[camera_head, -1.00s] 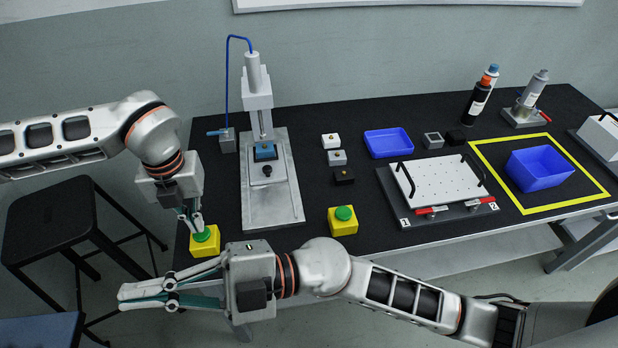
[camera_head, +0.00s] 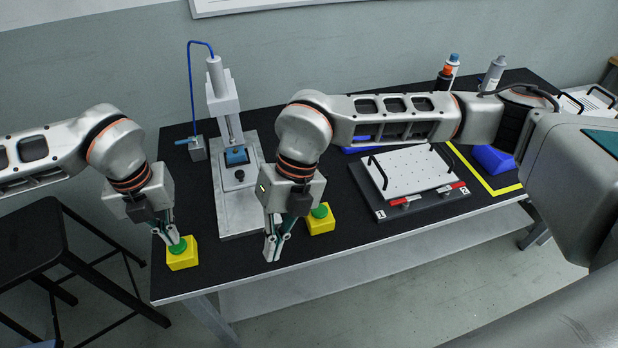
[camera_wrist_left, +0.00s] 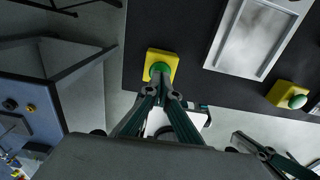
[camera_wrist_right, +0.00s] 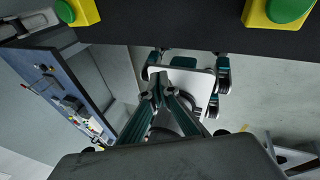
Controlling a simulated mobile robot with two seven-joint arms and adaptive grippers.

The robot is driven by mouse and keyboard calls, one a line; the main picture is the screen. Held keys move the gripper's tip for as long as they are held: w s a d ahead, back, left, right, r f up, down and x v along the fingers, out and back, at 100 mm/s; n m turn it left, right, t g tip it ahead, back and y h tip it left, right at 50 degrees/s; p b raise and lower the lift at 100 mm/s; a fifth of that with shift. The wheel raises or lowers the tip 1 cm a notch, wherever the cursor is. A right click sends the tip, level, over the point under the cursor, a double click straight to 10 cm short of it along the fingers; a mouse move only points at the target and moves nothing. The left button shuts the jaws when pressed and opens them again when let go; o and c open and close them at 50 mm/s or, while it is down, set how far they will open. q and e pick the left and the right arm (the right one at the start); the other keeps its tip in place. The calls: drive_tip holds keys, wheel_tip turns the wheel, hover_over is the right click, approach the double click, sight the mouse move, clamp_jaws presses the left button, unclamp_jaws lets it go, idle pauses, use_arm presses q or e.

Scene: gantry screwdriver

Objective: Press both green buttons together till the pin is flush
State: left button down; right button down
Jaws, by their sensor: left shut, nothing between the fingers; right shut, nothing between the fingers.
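The left green button (camera_head: 180,247) sits on a yellow box (camera_head: 183,261) at the table's front left corner. My left gripper (camera_head: 175,238) is shut and empty, its tips at this button; whether they touch is unclear. The left wrist view shows the button (camera_wrist_left: 158,70) just beyond the tips. The right green button (camera_head: 320,210) is on another yellow box (camera_head: 321,225) near the front edge. My right gripper (camera_head: 272,250) is shut, empty and pointing down, left of and nearer than that box. The press (camera_head: 226,108) stands behind, over a blue fixture (camera_head: 236,156). I cannot make out the pin.
The press's metal base (camera_head: 238,205) lies between the two button boxes. A white perforated plate (camera_head: 405,172) with black handles lies to the right. My right arm crosses above the back of the table and partly hides a blue tray. A black stool (camera_head: 35,240) stands at left.

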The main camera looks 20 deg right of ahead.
sight(178, 245)
drive_tip(key=w+d+r+m+t+h, duration=0.25)
drive_tip(key=w+d+r+h, duration=0.2)
drive_tip(key=w+d, duration=0.6)
drive_tip(key=shift+n+y, duration=0.25)
drive_tip(key=shift+s+d+f, duration=0.25)
drive_tip(key=shift+d+f, duration=0.05)
drive_tip(key=shift+f, duration=0.55)
drive_tip(key=shift+s+d+f, duration=0.25)
drive_tip(key=shift+d+f, duration=0.1)
drive_tip(key=shift+f, duration=0.5)
drive_tip(key=shift+s+d+f, duration=0.25)
drive_tip(key=shift+d+f, duration=0.05)
drive_tip(key=shift+f, duration=0.55)
use_arm(q)
drive_tip(key=shift+f, duration=1.05)
use_arm(e)
drive_tip(key=shift+f, duration=1.05)
use_arm(q)
drive_tip(key=shift+f, duration=0.25)
use_arm(e)
drive_tip(key=shift+f, duration=0.25)
idle(0.6)
